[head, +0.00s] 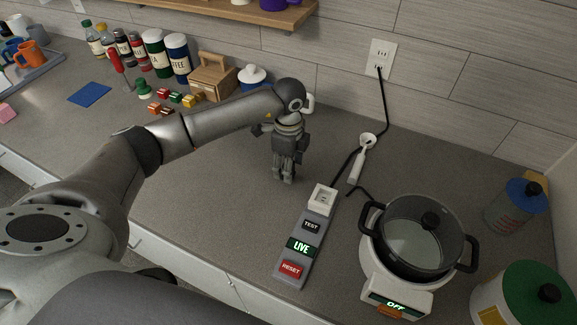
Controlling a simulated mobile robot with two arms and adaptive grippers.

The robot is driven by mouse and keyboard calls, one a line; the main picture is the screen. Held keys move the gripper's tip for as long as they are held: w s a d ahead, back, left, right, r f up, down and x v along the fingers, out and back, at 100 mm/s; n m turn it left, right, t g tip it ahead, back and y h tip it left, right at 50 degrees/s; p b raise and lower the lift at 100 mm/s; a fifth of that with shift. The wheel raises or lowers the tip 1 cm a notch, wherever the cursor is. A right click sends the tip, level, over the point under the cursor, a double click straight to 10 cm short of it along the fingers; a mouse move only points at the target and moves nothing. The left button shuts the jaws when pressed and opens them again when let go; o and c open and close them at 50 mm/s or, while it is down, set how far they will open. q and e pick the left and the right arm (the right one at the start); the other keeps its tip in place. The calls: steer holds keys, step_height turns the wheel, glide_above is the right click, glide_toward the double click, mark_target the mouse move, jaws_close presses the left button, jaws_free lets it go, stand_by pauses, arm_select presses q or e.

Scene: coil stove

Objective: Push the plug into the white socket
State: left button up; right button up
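The white socket (322,198) sits at the far end of a grey strip (283,278) with TEST, LIVE and RESET panels, lying on the counter. A white elongated piece with a rounded end (356,167) lies to the right of and beyond the socket, apart from it, among black cords. It may be the plug, but I cannot tell for sure. My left gripper (284,181) points down over the counter, left of and beyond the socket, touching neither. Its fingertips look close together, and whether they are open is unclear. My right gripper is not in view.
A pot (418,240) stands on a white cooker (390,297) reading OFF at the right. A black cord (384,105) hangs from the wall outlet (380,58). Canisters (515,205) stand far right; jars and a wooden box (212,77) line the back left.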

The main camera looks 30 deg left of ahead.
arm_select(q)
steer(key=shift+f, duration=0.2)
steer(key=c, duration=1.1)
steer(key=shift+r, duration=0.15)
